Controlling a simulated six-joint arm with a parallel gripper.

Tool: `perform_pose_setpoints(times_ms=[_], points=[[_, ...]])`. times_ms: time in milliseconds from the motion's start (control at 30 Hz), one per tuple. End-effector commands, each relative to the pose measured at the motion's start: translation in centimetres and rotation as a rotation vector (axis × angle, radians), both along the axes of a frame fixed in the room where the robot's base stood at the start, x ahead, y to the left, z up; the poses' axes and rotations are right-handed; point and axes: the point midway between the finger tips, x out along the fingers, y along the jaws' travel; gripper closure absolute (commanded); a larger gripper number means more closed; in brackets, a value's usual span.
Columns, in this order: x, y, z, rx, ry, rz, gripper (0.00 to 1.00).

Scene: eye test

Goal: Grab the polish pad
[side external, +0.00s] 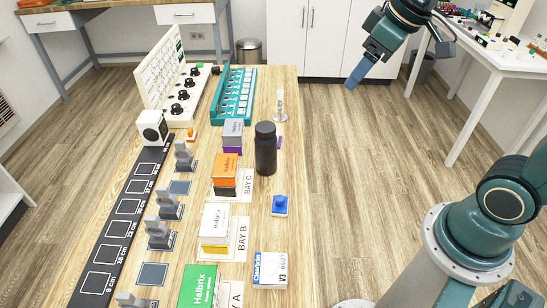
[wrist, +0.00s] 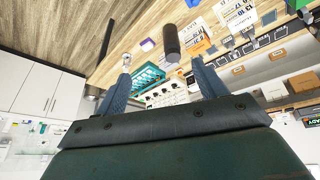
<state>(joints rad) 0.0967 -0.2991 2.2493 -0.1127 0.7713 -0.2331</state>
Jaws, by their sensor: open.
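My gripper (side external: 350,85) is in the air to the right of the table in the side view, well apart from everything on it. In the wrist view its two blue fingers (wrist: 160,68) are spread, with nothing held. No thing is labelled as the polish pad. A small purple block with a pale face (wrist: 148,45) lies beside the black bottle (wrist: 172,43) and may be the pad. In the side view the purple block (side external: 280,142) is mostly hidden behind the black bottle (side external: 265,150). A small blue block with a knob (side external: 279,205) sits nearer on the table.
The wooden table (side external: 285,85) carries a teal rack (side external: 233,95), a clear stand (side external: 280,106), a white panel with black knobs (side external: 173,85) and several boxes, including an orange one (side external: 226,168).

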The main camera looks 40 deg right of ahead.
Motion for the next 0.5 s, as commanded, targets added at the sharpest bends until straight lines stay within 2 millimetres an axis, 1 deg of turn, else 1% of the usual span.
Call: perform_pose_setpoints(times_ms=[33, 267, 500], points=[[1.2, -0.2, -0.4, -0.001, 0.01, 0.014, 0.29], [6.0, -1.1, -2.2, -0.008, 0.028, 0.095, 0.29], [10.8, -2.2, -5.0, -0.009, 0.045, 0.176, 0.29]])
